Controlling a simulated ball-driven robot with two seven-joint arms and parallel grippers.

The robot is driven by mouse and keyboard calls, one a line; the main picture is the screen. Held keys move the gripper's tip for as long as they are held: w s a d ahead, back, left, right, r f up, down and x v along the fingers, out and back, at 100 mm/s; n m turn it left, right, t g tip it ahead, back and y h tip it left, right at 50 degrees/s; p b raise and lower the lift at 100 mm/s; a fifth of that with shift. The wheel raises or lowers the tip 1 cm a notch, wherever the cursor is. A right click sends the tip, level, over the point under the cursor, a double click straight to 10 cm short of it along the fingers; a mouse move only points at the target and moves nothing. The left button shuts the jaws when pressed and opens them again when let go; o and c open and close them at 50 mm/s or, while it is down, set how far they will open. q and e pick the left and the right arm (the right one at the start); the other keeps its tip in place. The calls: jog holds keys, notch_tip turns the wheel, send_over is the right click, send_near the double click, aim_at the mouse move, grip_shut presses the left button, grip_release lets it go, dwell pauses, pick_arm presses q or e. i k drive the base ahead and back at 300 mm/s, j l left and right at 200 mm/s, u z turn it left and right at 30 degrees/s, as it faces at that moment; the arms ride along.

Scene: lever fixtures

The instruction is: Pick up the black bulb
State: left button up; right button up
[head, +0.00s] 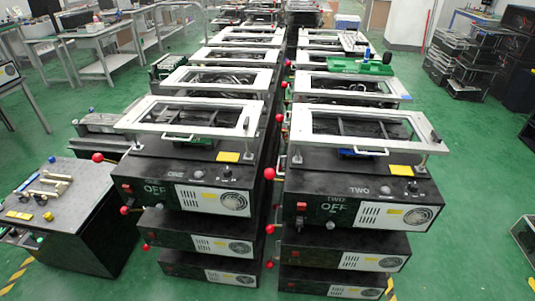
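I cannot single out a black bulb with certainty. A small black knob (436,136) sits at the right front corner of the pale frame of the fixture marked TWO. A black round dial (412,187) is on the sloped front of the TWO fixture. Neither of my grippers shows in the head view.
Two stacked rows of black fixtures, ONE (155,189) and TWO (335,208), fill the middle, with red ball levers (268,174) on their left sides. A dark cart (95,235) holds brass and silver parts. Green floor (465,180) is open on the right.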

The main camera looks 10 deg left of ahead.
aim_at(387, 56)
jog(key=i+l+z, duration=0.2)
jog(key=l+z, duration=0.2)
jog(key=i+l+z, duration=0.5)
jog(key=z, duration=0.25)
jog(key=i+l+z, duration=0.25)
jog(key=z, duration=0.2)
jog(key=i+l+z, duration=0.15)
jog(key=z, duration=0.25)
jog(key=i+z, duration=0.45)
jog(key=i+l+u, duration=0.1)
jog(key=i, duration=0.35)
jog(key=i+l+u, duration=0.1)
jog(key=i, duration=0.3)
jog(key=i+j+u, duration=0.15)
jog(key=u, duration=0.25)
jog(key=i+u, duration=0.6)
jog(key=u, duration=0.2)
jog(key=i+l+u, duration=0.15)
jog(key=u, duration=0.2)
jog(key=i, duration=0.1)
